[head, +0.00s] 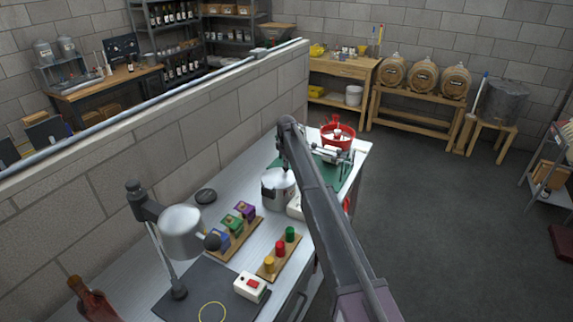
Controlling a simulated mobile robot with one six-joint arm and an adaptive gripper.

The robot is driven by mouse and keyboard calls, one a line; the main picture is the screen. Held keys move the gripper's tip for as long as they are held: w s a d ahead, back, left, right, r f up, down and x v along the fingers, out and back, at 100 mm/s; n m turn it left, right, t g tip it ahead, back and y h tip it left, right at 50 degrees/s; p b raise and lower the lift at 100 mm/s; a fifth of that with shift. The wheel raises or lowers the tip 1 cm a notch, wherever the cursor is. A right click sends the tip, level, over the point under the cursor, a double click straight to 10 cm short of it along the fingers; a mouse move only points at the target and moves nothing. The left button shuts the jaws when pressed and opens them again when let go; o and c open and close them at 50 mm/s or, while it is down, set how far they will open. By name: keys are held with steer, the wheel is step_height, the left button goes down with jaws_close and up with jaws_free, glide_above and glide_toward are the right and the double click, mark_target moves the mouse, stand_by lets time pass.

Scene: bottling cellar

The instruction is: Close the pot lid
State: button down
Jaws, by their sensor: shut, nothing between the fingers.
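A silver-grey pot (270,194) stands on the long metal bench, near the middle of the head view. My arm reaches over the bench, and its links cover the right side of the pot. My gripper (284,169) is small and dark at the pot's top. It looks shut and empty. I cannot tell whether it touches the pot. The lid is hard to make out, and its angle cannot be told.
A lamp (182,232) leans over the bench at left. Coloured blocks (231,224) and coloured knobs (280,248) sit on wooden boards in front of the pot. A red round device (337,137) stands behind.

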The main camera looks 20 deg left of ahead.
steer(key=shift+w+f, duration=0.15)
steer(key=shift+f, duration=0.05)
stand_by(0.4)
steer(key=shift+d+r, duration=0.1)
steer(key=shift+w+r, duration=0.1)
step_height(320, 180, up, 5)
steer(key=p, duration=0.5)
steer(key=shift+r+p, duration=0.15)
steer(key=shift+p, duration=0.15)
step_height(320, 180, up, 8)
steer(key=p, duration=0.8)
steer(key=shift+d+r, duration=0.15)
steer(key=shift+d, duration=0.15)
